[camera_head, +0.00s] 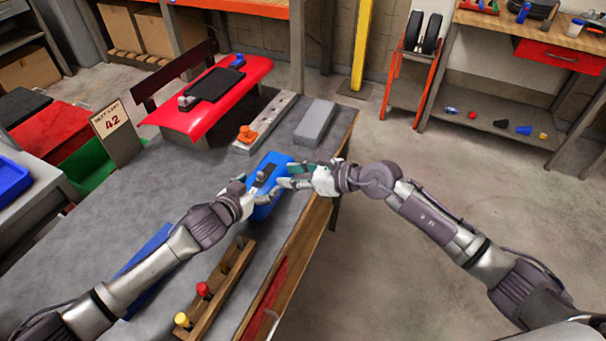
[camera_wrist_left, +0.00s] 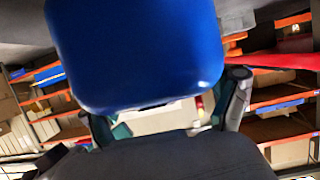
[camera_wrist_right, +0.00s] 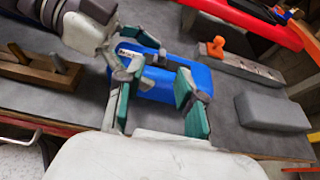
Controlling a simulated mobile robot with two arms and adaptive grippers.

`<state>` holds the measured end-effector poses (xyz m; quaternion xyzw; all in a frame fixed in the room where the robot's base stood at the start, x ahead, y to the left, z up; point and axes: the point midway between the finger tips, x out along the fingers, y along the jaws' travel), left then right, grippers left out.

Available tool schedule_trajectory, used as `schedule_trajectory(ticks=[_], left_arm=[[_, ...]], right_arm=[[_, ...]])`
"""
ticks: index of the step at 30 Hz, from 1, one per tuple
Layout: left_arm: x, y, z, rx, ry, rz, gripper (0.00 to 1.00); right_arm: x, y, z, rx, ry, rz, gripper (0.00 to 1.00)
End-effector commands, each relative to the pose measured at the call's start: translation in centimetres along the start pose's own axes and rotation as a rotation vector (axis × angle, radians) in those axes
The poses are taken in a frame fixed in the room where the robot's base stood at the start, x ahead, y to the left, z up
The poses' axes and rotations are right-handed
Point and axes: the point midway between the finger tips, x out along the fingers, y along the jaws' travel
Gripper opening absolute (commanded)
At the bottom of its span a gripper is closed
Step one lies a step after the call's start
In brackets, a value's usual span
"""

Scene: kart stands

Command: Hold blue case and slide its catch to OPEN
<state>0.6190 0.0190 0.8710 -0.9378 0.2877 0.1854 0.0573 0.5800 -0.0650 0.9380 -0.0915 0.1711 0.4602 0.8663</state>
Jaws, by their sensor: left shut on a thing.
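The blue case (camera_head: 266,209) is at the right part of the grey bench in the head view, with a dark piece on its top. It fills the upper middle of the left wrist view (camera_wrist_left: 140,50). My left gripper (camera_head: 248,190) is shut on the case at its left side. My right gripper (camera_head: 297,177) is at the case's right side; in the right wrist view its teal fingers (camera_wrist_right: 158,102) are apart, with the case (camera_wrist_right: 160,86) beyond them. A small pale label and a dark part show on the case there. The catch's position cannot be read.
A grey block (camera_head: 314,123) and a metal bar with an orange knob (camera_head: 247,134) lie behind the case. A wooden rack (camera_head: 222,286) with red and yellow pieces stands in front.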

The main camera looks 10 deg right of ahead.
Motion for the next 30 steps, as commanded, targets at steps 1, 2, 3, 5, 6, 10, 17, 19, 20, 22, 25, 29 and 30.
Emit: schedule_trajectory(ticks=[1, 2, 3, 5, 6, 10, 17, 19, 20, 22, 25, 29, 30], left_arm=[[0.0, -0.1, 1.0, 0.000, -0.018, -0.006, 0.40], [0.0, -0.1, 0.9, 0.000, -0.018, -0.006, 0.40], [0.0, -0.1, 0.9, 0.000, -0.018, -0.006, 0.40], [0.0, -0.1, 0.9, 0.000, -0.018, -0.006, 0.40], [0.0, -0.1, 0.9, 0.000, -0.018, -0.006, 0.40], [0.0, -0.1, 0.9, 0.000, -0.018, -0.006, 0.40], [0.0, -0.1, 0.9, 0.001, -0.018, -0.006, 0.40], [0.0, -0.2, 0.9, 0.001, -0.018, -0.006, 0.40], [0.0, -0.2, 0.9, 0.001, -0.018, -0.006, 0.40], [0.0, -0.2, 0.9, 0.001, -0.018, -0.006, 0.98], [0.0, -0.1, 0.9, 0.002, -0.017, -0.006, 1.00], [0.0, -0.1, 0.8, 0.002, -0.015, -0.005, 1.00], [0.0, -0.1, 0.8, 0.002, -0.015, -0.005, 1.00]], right_arm=[[-1.0, 0.0, -0.1, -0.002, 0.002, -0.001, 0.38], [-1.4, 0.0, -0.1, -0.003, 0.002, -0.001, 0.38], [-1.9, 0.0, -0.1, -0.002, 0.002, -0.001, 0.38], [-2.6, 0.0, -0.1, -0.001, 0.002, 0.000, 0.38], [-2.9, 0.1, -0.1, -0.001, 0.000, 0.000, 0.38], [-3.5, 0.1, 0.0, -0.001, 0.000, 0.000, 0.38], [-3.5, 0.1, 0.0, -0.001, -0.001, 0.000, 0.38], [-3.5, 0.1, 0.0, -0.001, -0.001, 0.000, 0.38], [-3.5, 0.1, 0.0, -0.001, -0.001, 0.000, 0.38], [-3.5, 0.1, 0.0, -0.001, -0.001, 0.000, 0.38], [-3.5, 0.1, 0.0, -0.001, -0.001, 0.000, 0.38], [-3.4, 0.1, 0.0, -0.001, -0.001, 0.000, 0.38], [-3.4, 0.1, 0.0, -0.001, -0.001, 0.000, 0.38]])
